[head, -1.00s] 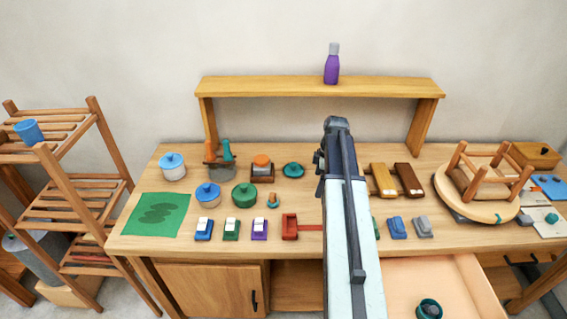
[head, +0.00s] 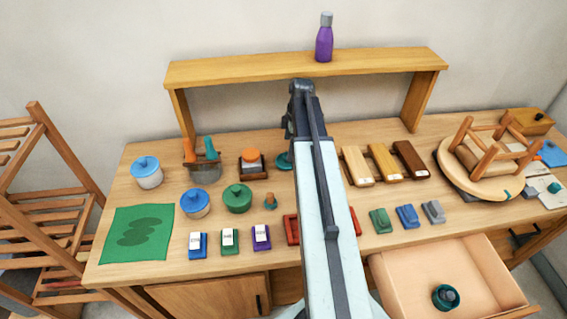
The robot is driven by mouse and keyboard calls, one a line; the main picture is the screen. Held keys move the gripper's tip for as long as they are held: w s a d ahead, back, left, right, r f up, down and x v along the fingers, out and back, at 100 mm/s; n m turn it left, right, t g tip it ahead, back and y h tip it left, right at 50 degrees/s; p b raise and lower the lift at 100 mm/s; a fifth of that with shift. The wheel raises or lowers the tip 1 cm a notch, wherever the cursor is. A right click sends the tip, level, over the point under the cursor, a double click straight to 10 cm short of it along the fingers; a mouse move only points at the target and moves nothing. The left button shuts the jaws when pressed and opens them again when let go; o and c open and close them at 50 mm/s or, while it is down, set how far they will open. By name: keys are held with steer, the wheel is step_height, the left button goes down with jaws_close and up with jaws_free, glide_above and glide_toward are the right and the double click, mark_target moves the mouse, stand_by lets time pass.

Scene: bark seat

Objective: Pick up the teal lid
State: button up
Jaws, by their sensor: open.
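The teal lid (head: 284,161) lies flat on the workbench (head: 330,190), right of the orange-topped jar. My arm covers its right side. My gripper (head: 288,127) shows only in part as a dark shape at the far end of my arm, above the bench and just behind the lid in the picture. It is open, and its fingertips are mostly hidden. I see nothing held in it.
An orange-topped jar (head: 250,162) stands close left of the lid. A green lidded pot (head: 237,198) and blue-lidded pots (head: 146,172) stand further left. A raised shelf (head: 300,65) with a purple bottle (head: 324,38) spans behind. An open drawer (head: 400,285) juts out front right.

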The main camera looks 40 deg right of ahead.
steer(key=f+b, duration=0.2)
steer(key=f, duration=0.1)
steer(key=a+f+b, duration=0.1)
steer(key=f+b, duration=0.2)
steer(key=shift+a+f, duration=0.1)
steer(key=shift+f, duration=0.05)
steer(key=shift+r, duration=0.2)
steer(key=c, duration=1.2)
